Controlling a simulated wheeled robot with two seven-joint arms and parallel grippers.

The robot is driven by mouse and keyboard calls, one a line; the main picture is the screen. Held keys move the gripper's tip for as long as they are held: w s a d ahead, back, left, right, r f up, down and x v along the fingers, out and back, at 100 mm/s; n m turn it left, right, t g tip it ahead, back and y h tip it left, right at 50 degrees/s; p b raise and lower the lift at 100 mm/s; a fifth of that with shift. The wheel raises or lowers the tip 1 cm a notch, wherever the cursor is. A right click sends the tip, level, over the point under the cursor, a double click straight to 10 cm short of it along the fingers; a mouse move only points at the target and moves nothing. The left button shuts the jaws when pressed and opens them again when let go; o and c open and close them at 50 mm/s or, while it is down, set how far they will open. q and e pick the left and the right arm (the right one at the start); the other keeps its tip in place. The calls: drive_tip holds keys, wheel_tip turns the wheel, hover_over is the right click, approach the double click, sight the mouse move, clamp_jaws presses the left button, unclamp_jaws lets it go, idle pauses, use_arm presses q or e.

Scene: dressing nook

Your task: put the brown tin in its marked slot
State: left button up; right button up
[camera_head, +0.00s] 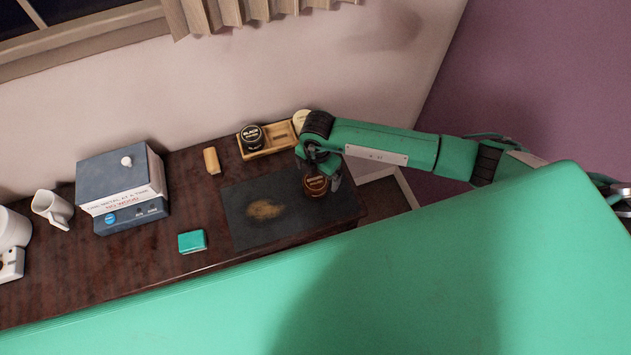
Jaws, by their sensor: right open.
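The brown tin (316,187) stands on the right part of a dark mat (240,221) on the table. My right gripper (321,175) is at the tin, reaching down from above with its open fingers close around its upper part. I cannot tell whether they touch it. A wooden tray (280,131) with compartments lies behind the mat. A black tin (252,137) sits in its left compartment. The tray's right end is partly hidden by my right arm, and no slot marking can be read. My left gripper is out of view.
A tan block (211,160) stands left of the tray. A teal box (192,241) lies near the front edge. A grey-blue box (122,183) and a white mug (53,209) stand farther left. A cream round thing (300,119) is behind my gripper.

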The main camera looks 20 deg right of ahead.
sight(317, 179)
drive_tip(key=shift+w+f+p, duration=0.1)
drive_tip(key=shift+f+p, duration=0.4)
drive_tip(key=shift+f, duration=0.05)
drive_tip(key=f+p, duration=0.1)
drive_tip(key=f, duration=0.2)
drive_tip(key=shift+w, duration=0.2)
drive_tip(key=shift+f, duration=0.6)
drive_tip(key=c, duration=1.2)
drive_tip(key=shift+r, duration=0.2)
